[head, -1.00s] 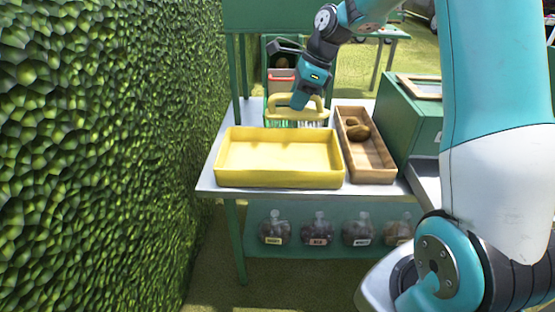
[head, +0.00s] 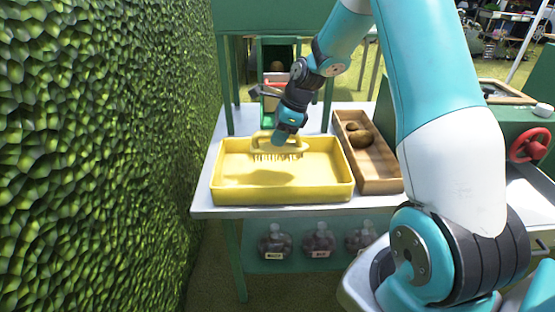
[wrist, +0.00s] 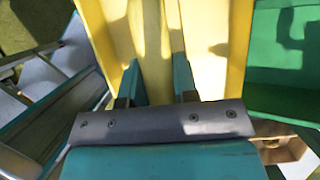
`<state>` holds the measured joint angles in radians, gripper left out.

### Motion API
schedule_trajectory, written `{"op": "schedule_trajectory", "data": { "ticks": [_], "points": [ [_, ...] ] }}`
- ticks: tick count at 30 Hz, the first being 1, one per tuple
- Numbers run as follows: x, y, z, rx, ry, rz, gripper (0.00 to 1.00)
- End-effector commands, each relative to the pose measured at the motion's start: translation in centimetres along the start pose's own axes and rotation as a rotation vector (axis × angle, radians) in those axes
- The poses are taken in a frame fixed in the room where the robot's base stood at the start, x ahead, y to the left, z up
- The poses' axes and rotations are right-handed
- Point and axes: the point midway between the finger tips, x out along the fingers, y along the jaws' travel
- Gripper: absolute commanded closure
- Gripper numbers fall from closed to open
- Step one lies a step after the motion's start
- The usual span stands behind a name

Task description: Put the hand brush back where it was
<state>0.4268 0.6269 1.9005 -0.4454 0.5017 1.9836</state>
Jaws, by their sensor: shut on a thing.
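The hand brush (head: 262,148) is yellow, with a row of bristles pointing down. It is in my gripper (head: 279,144) in the head view, over the back part of the yellow tray (head: 285,192). A shadow lies on the tray floor below the bristles; I cannot tell whether the bristles touch the tray. In the wrist view my gripper's two teal fingers (wrist: 163,82) stand against yellow surfaces, and I cannot clearly separate brush from tray there.
A wooden box (head: 378,177) with brown lumps (head: 358,134) stands right of the tray on the metal table (head: 207,195). Labelled jars (head: 318,243) sit on the shelf below. A leafy hedge (head: 90,150) closes the left side. A green cabinet (head: 450,150) stands right.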

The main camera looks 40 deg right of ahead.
Motion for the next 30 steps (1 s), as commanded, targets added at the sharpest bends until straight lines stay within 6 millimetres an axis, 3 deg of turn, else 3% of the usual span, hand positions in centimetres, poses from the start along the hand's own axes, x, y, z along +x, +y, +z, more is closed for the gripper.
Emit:
{"op": "schedule_trajectory", "data": {
  "ticks": [3,10,16,27,28,30],
  "points": [
    [2.1,0.1,-0.8,-0.001,0.0,0.002,0.95],
    [3.7,0.0,-1.3,-0.003,0.0,0.001,0.95],
    [6.6,0.1,-2.4,-0.004,0.0,0.003,0.95],
    [7.2,0.1,-2.6,-0.006,0.0,0.001,0.95],
    [7.2,0.0,-2.6,-0.006,0.0,0.0,0.68],
    [7.2,0.0,-2.6,-0.006,0.0,0.0,0.52]
  ]
}}
